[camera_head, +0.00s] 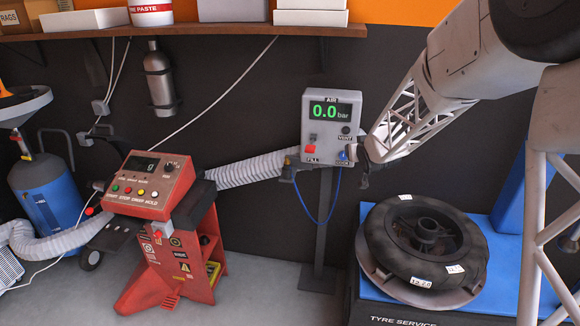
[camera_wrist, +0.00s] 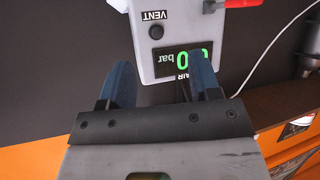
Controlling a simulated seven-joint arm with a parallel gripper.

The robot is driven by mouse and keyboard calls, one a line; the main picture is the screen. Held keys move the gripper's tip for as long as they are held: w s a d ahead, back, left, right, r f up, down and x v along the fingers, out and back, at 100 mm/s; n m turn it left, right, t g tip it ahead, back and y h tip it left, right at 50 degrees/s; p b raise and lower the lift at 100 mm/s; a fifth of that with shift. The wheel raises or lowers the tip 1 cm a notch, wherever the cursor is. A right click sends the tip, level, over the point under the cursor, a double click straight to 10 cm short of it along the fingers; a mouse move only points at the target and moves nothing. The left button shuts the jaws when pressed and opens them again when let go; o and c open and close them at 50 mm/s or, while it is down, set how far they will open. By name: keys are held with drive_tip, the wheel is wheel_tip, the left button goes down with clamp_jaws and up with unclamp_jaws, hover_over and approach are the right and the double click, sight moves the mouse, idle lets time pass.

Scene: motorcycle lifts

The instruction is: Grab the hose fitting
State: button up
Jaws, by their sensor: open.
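The air station (camera_head: 331,118) is a pale grey box with a green 0.0 bar display on a dark post. A small dark and brass piece (camera_head: 288,171) hangs at its lower left, with a thin blue hose (camera_head: 321,221) looping below; it looks like the hose fitting. My gripper (camera_head: 360,170) is small and dark at the box's right side, apart from that piece. In the wrist view my gripper (camera_wrist: 163,85) has its two blue fingers spread, with nothing held between them. The box (camera_wrist: 180,20) appears upside down beyond them. I cannot make out the fitting there.
A red wheel balancer (camera_head: 155,195) and a grey ribbed duct (camera_head: 250,169) are left of the post. A tyre (camera_head: 385,235) lies on a blue tyre machine (camera_head: 505,255) at the right. A shelf (camera_head: 200,33) runs above. Floor shows between balancer and post.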

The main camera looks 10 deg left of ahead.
drive_tip(key=w+a+f+n+t+y, duration=0.15)
drive_tip(key=w+a+f+y, duration=0.25)
drive_tip(key=w+a+f, duration=0.55)
drive_tip(key=n+g+y, duration=0.1)
drive_tip(key=n+y, duration=0.2)
drive_tip(key=y, duration=0.2)
approach(288, 159)
drive_tip(key=x, duration=0.5)
drive_tip(key=shift+r, duration=0.1)
drive_tip(key=shift+x, duration=1.25)
drive_tip(key=shift+w, duration=0.15)
drive_tip(key=shift+x, duration=2.5)
